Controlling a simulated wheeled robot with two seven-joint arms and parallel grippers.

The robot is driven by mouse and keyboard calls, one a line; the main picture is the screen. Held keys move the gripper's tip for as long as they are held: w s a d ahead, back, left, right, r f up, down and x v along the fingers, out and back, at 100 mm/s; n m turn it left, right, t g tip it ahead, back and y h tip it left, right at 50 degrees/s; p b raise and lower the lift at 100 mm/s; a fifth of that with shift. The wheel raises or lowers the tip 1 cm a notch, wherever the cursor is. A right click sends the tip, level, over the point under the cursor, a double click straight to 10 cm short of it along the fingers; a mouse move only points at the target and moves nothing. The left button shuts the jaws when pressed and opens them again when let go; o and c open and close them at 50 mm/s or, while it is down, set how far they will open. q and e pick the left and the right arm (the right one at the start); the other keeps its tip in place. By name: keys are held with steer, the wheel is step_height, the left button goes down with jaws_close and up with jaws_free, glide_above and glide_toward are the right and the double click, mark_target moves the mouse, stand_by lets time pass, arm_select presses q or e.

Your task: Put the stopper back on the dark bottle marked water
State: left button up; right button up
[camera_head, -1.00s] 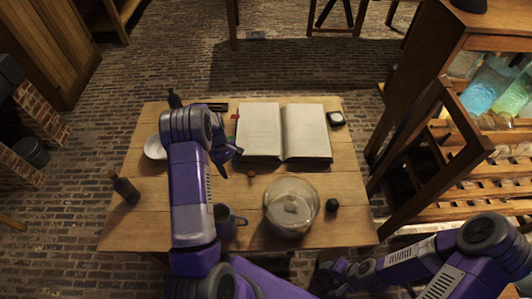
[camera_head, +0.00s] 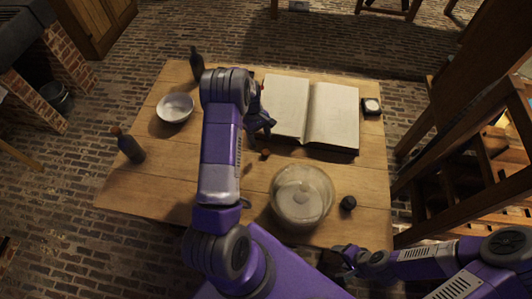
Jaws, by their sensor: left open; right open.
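A small brown stopper (camera_head: 265,154) lies on the table just in front of the book. My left gripper (camera_head: 266,126) is open just beyond it, over the book's left edge, and looks empty. One dark bottle (camera_head: 197,66) stands upright at the back left; no stopper shows on its neck. Another dark bottle (camera_head: 130,147), with a brown top, stands at the left edge. Any marking is too small to read on either bottle. My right gripper (camera_head: 346,262) is open at the table's front edge, partly cut by shadow and away from both bottles.
A white bowl (camera_head: 175,108) sits between the bottles. An open book (camera_head: 332,113) covers the back middle. A round glass jar (camera_head: 302,197) and a small black object (camera_head: 348,203) stand at the front. A small dark box (camera_head: 371,106) is at the back right. Shelving (camera_head: 490,150) stands to the right.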

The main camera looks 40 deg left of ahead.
mark_target(266, 152)
arm_select(q)
steer(key=shift+x, duration=1.15)
steer(key=shift+w, duration=0.1)
steer(key=x, duration=0.5)
steer(key=shift+w+d+b, duration=0.2)
steer(key=shift+d+b, duration=0.15)
steer(key=shift+b, duration=0.05)
jaws_close()
step_height(266, 152, up, 10)
steer(key=p, duration=0.1)
